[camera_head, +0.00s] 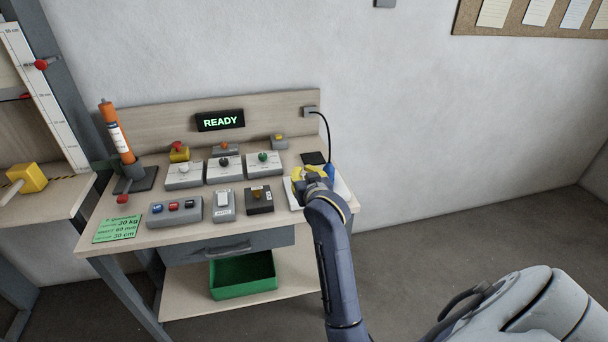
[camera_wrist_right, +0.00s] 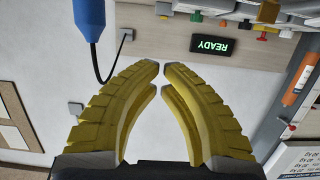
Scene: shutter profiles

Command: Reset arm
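My right gripper (camera_head: 315,173) has yellow ribbed fingers and is over the right end of the workbench, above a white tray (camera_head: 344,190). In the right wrist view the fingertips (camera_wrist_right: 162,68) come together with hardly any gap and nothing between them. A blue tool (camera_head: 330,170) on a black cord is close beside the gripper. It also shows in the right wrist view (camera_wrist_right: 89,18), apart from the fingers. The gripper and forearm hide part of the tray. My left gripper is not in view.
The bench (camera_head: 140,238) carries several switch boxes, an orange cylinder (camera_head: 116,135), a green card (camera_head: 118,229) and a lit READY sign (camera_head: 220,120). A green bin (camera_head: 243,276) is on the lower shelf. A shelf unit with a yellow block (camera_head: 27,178) is at left. Floor at right is clear.

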